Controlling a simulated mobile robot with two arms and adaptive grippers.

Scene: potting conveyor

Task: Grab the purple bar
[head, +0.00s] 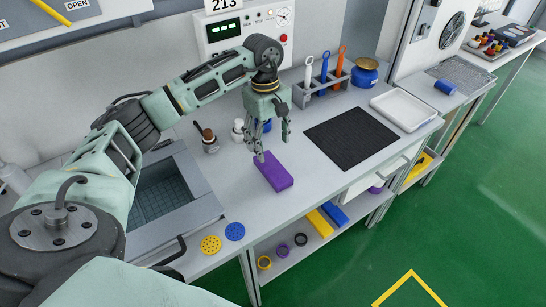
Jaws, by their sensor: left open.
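The purple bar (274,171) lies flat on the grey workbench (316,180), left of the black mat. My left gripper (273,150) hangs from above, fingers pointing down, just behind the bar in the head view. Its fingers are spread apart and hold nothing. One fingertip overlaps the bar's far left end in the picture; I cannot tell whether it touches. My right gripper is out of view.
A black mat (351,138) and white tray (404,109) lie to the right. A tool rack (322,91) and blue pot (365,75) stand behind. A sink (160,194) is left. Yellow (211,244) and blue (235,231) discs lie near the front edge.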

